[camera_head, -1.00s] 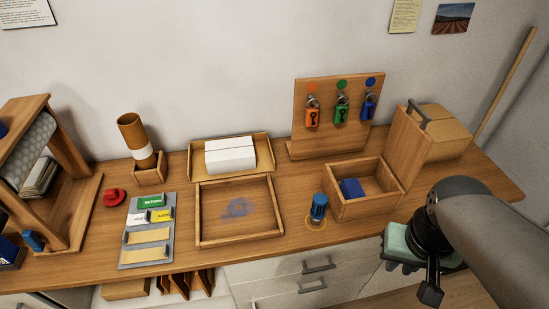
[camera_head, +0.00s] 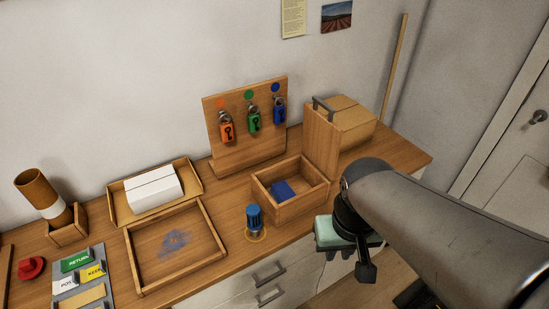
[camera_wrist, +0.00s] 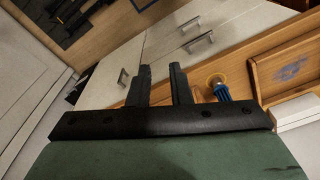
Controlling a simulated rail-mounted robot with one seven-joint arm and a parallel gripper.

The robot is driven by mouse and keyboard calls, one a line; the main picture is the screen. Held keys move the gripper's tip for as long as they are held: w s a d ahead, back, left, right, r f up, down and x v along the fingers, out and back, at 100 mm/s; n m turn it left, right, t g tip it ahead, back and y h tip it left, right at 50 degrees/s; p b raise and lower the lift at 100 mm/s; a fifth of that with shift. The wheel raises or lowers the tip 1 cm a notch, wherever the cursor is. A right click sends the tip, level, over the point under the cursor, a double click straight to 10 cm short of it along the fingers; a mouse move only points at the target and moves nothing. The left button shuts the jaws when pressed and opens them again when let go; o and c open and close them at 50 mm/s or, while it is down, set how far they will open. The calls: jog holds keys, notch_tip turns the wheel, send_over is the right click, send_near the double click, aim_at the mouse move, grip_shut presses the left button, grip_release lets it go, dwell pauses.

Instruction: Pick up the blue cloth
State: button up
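A small dark blue folded piece, which looks like the blue cloth (camera_head: 283,190), lies inside an open wooden box (camera_head: 303,203) on the desk. My gripper (camera_wrist: 162,78) is open in the wrist view, with its two dark fingers apart and nothing between them. In the head view my arm reaches in from the right, and the green hand hangs at the desk's front edge, right of and nearer than the box. The cloth is not seen in the wrist view.
A blue-topped cylinder (camera_head: 254,221) stands left of the box. A wooden tray (camera_head: 143,265) with a blue smear lies farther left. A key board (camera_head: 240,150) stands behind. An upright wooden panel (camera_head: 320,142) and cardboard box (camera_head: 352,117) are behind the box. Drawers (camera_head: 262,287) are below.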

jog(key=shift+o, duration=0.3)
jog(key=o, duration=1.3)
jog(key=shift+c, duration=0.2)
jog(key=shift+w, duration=0.15)
